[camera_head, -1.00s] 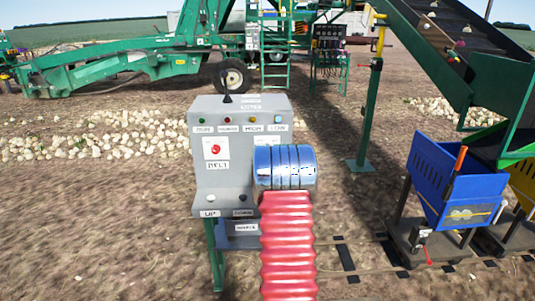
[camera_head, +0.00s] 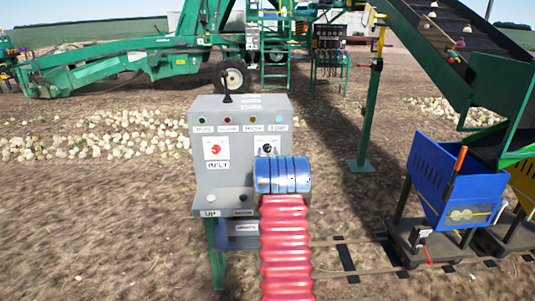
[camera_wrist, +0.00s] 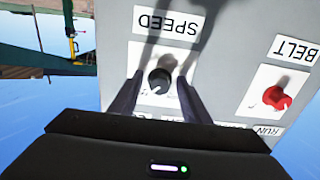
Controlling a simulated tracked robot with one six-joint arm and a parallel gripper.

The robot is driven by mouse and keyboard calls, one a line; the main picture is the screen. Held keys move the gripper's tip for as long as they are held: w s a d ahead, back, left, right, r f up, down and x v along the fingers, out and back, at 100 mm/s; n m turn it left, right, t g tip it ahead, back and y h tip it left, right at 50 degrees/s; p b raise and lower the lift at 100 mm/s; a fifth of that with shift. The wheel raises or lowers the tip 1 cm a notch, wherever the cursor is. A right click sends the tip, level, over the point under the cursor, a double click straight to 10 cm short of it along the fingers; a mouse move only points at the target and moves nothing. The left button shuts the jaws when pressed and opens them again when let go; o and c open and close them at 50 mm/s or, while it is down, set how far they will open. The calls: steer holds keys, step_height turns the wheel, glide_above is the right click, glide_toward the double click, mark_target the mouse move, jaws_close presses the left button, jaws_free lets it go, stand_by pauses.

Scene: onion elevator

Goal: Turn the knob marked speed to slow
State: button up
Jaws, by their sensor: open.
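The speed knob (camera_wrist: 159,81) is a black round knob on a white plate, under an upside-down SPEED label (camera_wrist: 169,23) in the wrist view. In the head view the knob (camera_head: 266,148) shows just above my blue wrist. My gripper (camera_wrist: 158,68) is open, with one dark finger on each side of the knob. I cannot tell whether the fingers touch it. The grey control panel (camera_head: 238,108) stands upright behind my arm. The knob's pointer position is not clear.
A red belt knob (camera_wrist: 277,97) sits beside the speed knob, and also shows in the head view (camera_head: 215,149). Coloured lights line the panel top, and a black lever (camera_head: 227,86) rises from it. A blue cart (camera_head: 455,185) stands on rails at the right.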

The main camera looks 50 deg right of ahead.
steer(key=c, duration=1)
steer(key=shift+c, duration=0.2)
steer(key=shift+n, duration=0.6)
steer(key=n, duration=0.3)
steer(key=shift+n, duration=0.3)
steer(key=n, duration=0.4)
steer(key=shift+s, duration=0.1)
steer(key=n, duration=0.9)
steer(key=shift+n, duration=0.3)
